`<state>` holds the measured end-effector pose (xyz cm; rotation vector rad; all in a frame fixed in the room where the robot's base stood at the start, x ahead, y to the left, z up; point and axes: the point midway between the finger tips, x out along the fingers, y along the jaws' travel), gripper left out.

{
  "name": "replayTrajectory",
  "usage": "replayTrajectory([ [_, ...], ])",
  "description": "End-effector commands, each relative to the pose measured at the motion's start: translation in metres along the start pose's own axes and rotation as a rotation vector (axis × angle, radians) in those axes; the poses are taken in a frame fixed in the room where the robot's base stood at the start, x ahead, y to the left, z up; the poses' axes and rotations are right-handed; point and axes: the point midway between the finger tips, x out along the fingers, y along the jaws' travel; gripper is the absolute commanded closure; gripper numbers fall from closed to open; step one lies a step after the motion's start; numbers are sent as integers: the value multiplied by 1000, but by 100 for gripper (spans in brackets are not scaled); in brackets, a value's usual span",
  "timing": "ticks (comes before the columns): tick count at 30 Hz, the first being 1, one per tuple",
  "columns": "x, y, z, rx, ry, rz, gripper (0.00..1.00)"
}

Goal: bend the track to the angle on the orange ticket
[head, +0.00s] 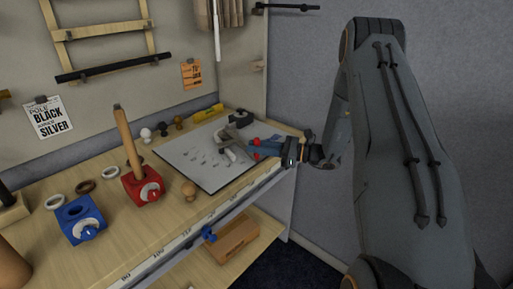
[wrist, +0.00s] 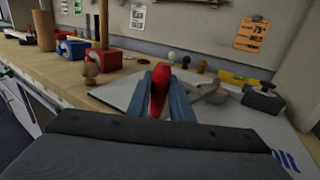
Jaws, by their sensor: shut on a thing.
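The orange ticket (head: 191,74) hangs on the back wall; it also shows in the wrist view (wrist: 251,34), where its number looks like 75°, though blurred. A grey hinged piece, apparently the track (head: 230,137), lies over the white board; part of it shows in the wrist view (wrist: 210,92). My gripper (wrist: 158,97) is shut on a red handle (wrist: 158,92), which stands upright between the blue-grey fingers. In the head view my gripper (head: 262,150) reaches in from the right above the board. The fingers hide where the handle joins the track.
The white board (head: 187,158) has dark marks. A dark block (head: 242,117) and a yellow level (head: 207,113) stand behind. Several small knobs stand at the board's back left. A red block with a post (head: 142,186), a blue block (head: 80,218) and a wooden knob (head: 189,190) stand left.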

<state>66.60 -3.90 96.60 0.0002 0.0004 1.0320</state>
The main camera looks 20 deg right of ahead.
Motion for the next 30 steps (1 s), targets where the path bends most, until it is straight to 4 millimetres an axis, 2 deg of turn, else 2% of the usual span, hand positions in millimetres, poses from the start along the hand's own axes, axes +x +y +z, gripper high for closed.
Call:
replayTrajectory([
  [6, -11, -12, -1, -1, 0, -5, 100],
  [13, -10, -11, 0, 0, 0, -4, 100],
  [14, -10, -11, 0, 0, 0, -4, 79],
  [17, -10, -11, 0, 0, 0, -3, 62],
  [26, -10, -10, 0, -1, 0, -2, 62],
  [30, -22, -12, -1, -1, 0, -4, 62],
])
